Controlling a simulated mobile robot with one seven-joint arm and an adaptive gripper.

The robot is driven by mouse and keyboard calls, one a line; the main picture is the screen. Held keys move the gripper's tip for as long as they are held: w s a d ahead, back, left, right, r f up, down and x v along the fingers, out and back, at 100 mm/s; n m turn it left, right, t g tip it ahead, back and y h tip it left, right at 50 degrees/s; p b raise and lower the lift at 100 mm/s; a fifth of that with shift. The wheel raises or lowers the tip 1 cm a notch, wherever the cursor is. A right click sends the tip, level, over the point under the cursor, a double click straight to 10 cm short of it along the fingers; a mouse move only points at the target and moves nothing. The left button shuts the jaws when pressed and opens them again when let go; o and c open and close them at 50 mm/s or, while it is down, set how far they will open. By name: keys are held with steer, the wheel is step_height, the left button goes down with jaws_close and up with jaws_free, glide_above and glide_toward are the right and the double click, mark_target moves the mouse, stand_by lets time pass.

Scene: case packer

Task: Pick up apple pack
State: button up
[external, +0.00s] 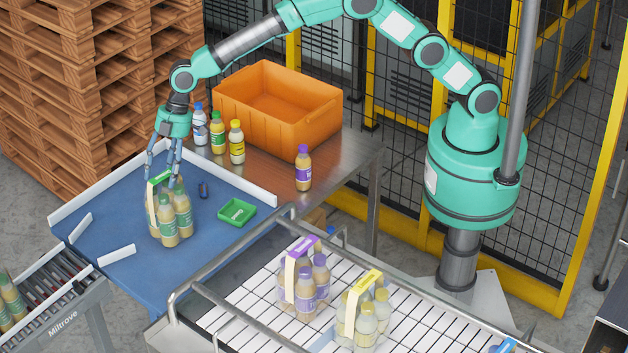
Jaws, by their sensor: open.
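A pack of bottles with green caps, green labels and a green-topped carrier strip (168,223) stands upright on the blue surface at the left. It looks like the apple pack, but its label is too small to read. My gripper (162,172) points down directly above this pack. Its fingers are open, one on each side of the strip at the pack's top. I cannot tell whether they touch it.
A small green tray (237,211) and a dark small object (203,189) lie on the blue surface (140,260), which has low white rails. Loose bottles (217,132) stand by an orange crate (300,124). Purple (305,284) and yellow (366,316) packs stand on the railed white conveyor.

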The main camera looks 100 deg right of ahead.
jaws_close()
steer(key=shift+r, duration=0.2)
steer(key=shift+w+r, duration=0.1)
stand_by(0.4)
steer(key=shift+r, duration=1.85)
steer(key=s+d+b, duration=0.1)
steer(key=s+b, duration=0.1)
steer(key=s, duration=0.5)
steer(key=s+d+r+b, duration=0.1)
steer(key=s+d+b, duration=0.1)
steer(key=s, duration=0.6)
steer(key=shift+s+d+r, duration=0.3)
